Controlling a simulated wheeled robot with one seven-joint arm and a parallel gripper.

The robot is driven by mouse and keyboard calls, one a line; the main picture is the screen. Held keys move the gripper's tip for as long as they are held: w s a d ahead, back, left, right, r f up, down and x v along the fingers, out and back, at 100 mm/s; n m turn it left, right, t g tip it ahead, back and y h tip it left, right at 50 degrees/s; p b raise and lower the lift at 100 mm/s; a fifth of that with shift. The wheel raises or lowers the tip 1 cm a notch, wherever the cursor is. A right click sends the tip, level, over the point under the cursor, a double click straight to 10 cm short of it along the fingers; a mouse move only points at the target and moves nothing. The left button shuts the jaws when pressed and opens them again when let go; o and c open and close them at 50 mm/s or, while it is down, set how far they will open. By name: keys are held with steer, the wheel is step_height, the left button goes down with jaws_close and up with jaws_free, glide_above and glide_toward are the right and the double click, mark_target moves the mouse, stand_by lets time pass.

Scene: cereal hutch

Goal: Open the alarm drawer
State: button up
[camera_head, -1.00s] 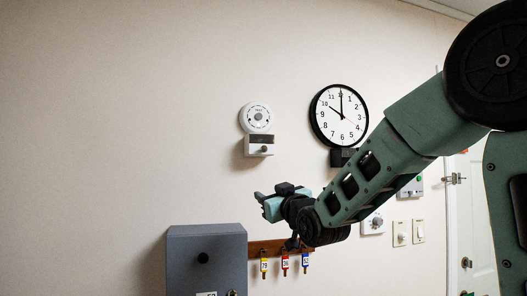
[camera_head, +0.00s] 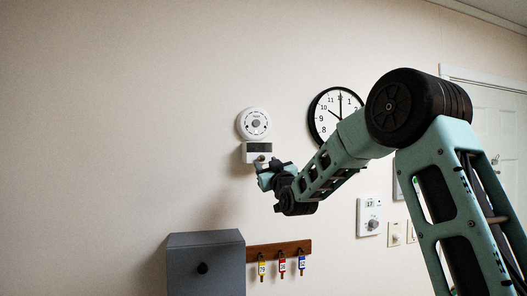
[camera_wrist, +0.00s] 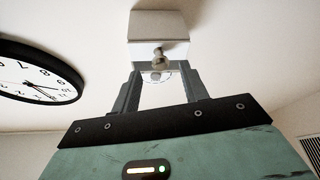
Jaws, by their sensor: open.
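The alarm is a round white unit (camera_head: 255,124) on the wall, with a small white drawer box (camera_head: 249,157) with a dark front band just below it. A small round knob (camera_head: 262,159) sticks out of the drawer front. In the wrist view, which is turned over, the white drawer (camera_wrist: 157,24) and its metal knob (camera_wrist: 157,57) show at the top centre. My gripper (camera_head: 262,169) is just in front of the drawer. In the wrist view the fingers of my gripper (camera_wrist: 160,69) are open, with the knob in line between their tips; contact cannot be told. The drawer looks shut.
A black-rimmed clock (camera_head: 325,111) hangs to the right, partly behind my arm. Below are a wooden key rack (camera_head: 292,247) with tagged keys and a grey box (camera_head: 205,258). A thermostat (camera_head: 369,214) and switches are further right. The wall to the left is bare.

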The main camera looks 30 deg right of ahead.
mark_target(262, 160)
steer(key=shift+p+x, duration=0.75)
steer(key=shift+x, duration=0.95)
jaws_close()
steer(key=shift+s+a+f+b, duration=0.25)
steer(key=shift+s+b, duration=0.2)
steer(key=shift+b, duration=0.55)
steer(key=s+b, duration=0.1)
steer(key=b, duration=0.1)
steer(key=s+a+b, duration=0.1)
steer(key=s+b, duration=0.3)
steer(key=shift+s+a+r, duration=0.1)
steer(key=shift+a+r, duration=0.1)
steer(key=shift+r, duration=0.05)
